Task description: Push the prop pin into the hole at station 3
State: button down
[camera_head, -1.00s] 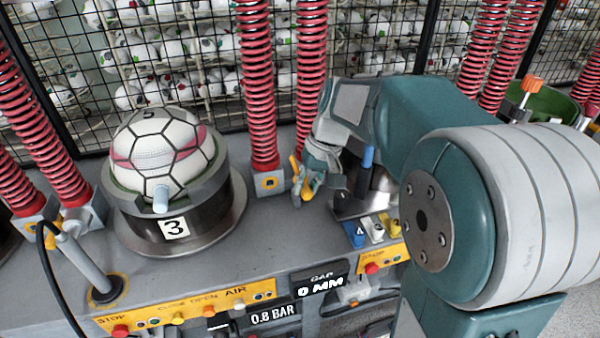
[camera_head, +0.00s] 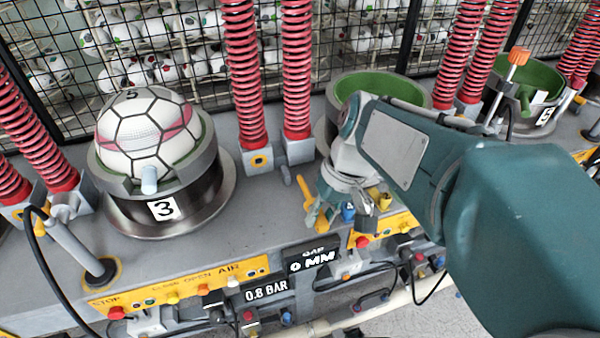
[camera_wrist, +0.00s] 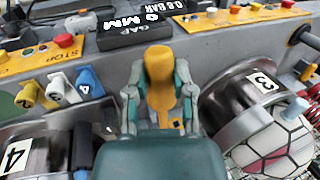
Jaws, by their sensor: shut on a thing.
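My gripper (camera_head: 318,200) is shut on a yellow-orange pin (camera_wrist: 160,72), whose rounded end shows between the fingers in the wrist view. In the head view the pin (camera_head: 306,193) is beside the fingers, above the bench edge. Station 3 (camera_head: 163,210) is at the left, a dark cup with a panelled ball (camera_head: 148,135) in it and a light blue peg (camera_head: 149,181) at its front. A yellow plate with a dark hole (camera_head: 259,161) is on the spring foot right of station 3. The pin's far end is hidden, and I cannot tell whether it touches anything.
Coloured numbered tabs (camera_wrist: 62,88) are close to my gripper. A yellow button panel (camera_head: 185,285) and pressure display (camera_head: 267,290) line the front edge. A lever post (camera_head: 85,255) stands left. Bench between is clear.

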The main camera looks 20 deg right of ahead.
jog(key=s, duration=0.7)
jog(key=shift+s, duration=0.15)
dwell(1.0)
jog(key=shift+r, duration=0.1)
jog(key=w+a+f, duration=0.2)
jog(key=w, duration=0.3)
jog(key=w+a+f, duration=0.1)
jog(key=w+f, duration=0.2)
jog(key=w, duration=0.2)
jog(key=w+a+f, duration=0.2)
jog(key=w, duration=0.3)
jog(key=shift+a+f, duration=0.15)
jog(key=shift+a, duration=0.15)
jog(key=shift+w, duration=2.9)
jog(key=shift+w, duration=2.2)
